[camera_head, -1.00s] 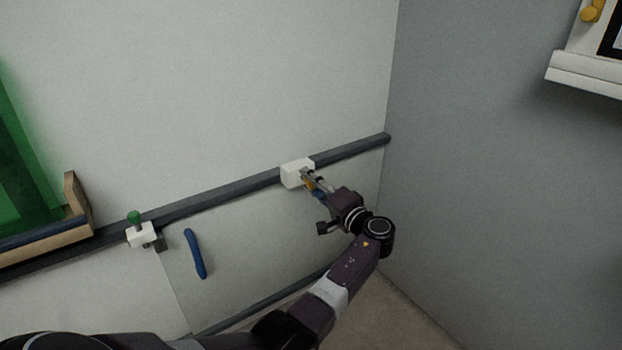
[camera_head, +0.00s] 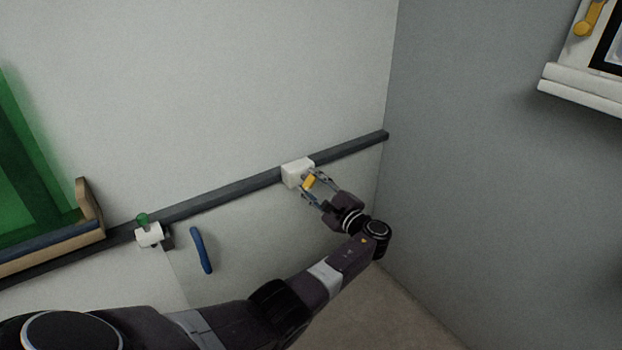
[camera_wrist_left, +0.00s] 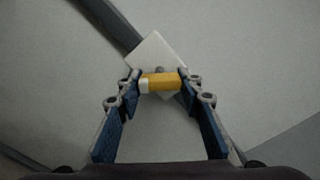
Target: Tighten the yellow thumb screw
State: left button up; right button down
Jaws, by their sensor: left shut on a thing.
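The yellow thumb screw (camera_head: 308,182) sits on the front of a white block (camera_head: 291,171) on the dark wall rail. My left gripper (camera_head: 310,186) is shut on the screw. In the left wrist view, the yellow screw (camera_wrist_left: 160,83) lies crosswise between the two blue-padded fingers (camera_wrist_left: 159,88), with a pale patch at its left end. The white block (camera_wrist_left: 156,52) shows behind it, turned like a diamond in that view. My right gripper is not in view.
A dark rail (camera_head: 235,193) runs along the wall. Further left are a white clamp with a green knob (camera_head: 142,220), a blue handle (camera_head: 201,250) and a wooden-edged shelf (camera_head: 92,207). A grey wall (camera_head: 470,170) stands close on the right.

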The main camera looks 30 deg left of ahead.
pick_arm(q)
jog(key=m+p, duration=0.3)
jog(key=m, duration=0.4)
jog(key=shift+s+m, duration=0.1)
jog(key=shift+m, duration=0.2)
jog(key=shift+f+m+p, duration=0.1)
jog(key=shift+m+p, duration=0.3)
jog(key=shift+m, duration=0.6)
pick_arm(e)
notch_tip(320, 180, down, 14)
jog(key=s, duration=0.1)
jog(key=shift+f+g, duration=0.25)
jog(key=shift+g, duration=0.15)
pick_arm(q)
jog(key=o, duration=1.2)
jog(key=shift+c, duration=0.2)
jog(key=shift+s, duration=0.1)
jog(key=v, duration=1.2)
